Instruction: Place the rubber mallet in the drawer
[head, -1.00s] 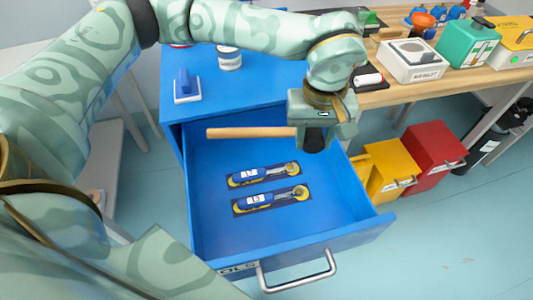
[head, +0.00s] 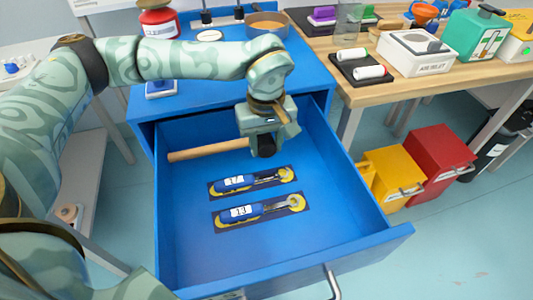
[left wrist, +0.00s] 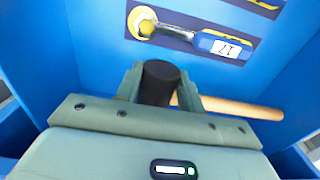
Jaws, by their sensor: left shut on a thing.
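The rubber mallet has a black head and a pale wooden handle (head: 205,150). My left gripper (head: 263,143) is shut on the mallet's head and holds it inside the open blue drawer (head: 335,215), toward the back. The handle points left in the head view. In the left wrist view the black head (left wrist: 158,82) sits between the fingers and the handle runs to the right. I cannot tell whether the mallet touches the drawer floor. My right gripper is not in view.
Two blue-handled wrenches, marked 17 (head: 240,181) and 13 (head: 245,210), lie on dark mats in the drawer, in front of the mallet. The drawer's front and right floor is clear. A wooden bench (head: 385,90) stands at right, with yellow (head: 390,175) and red (head: 437,155) boxes below.

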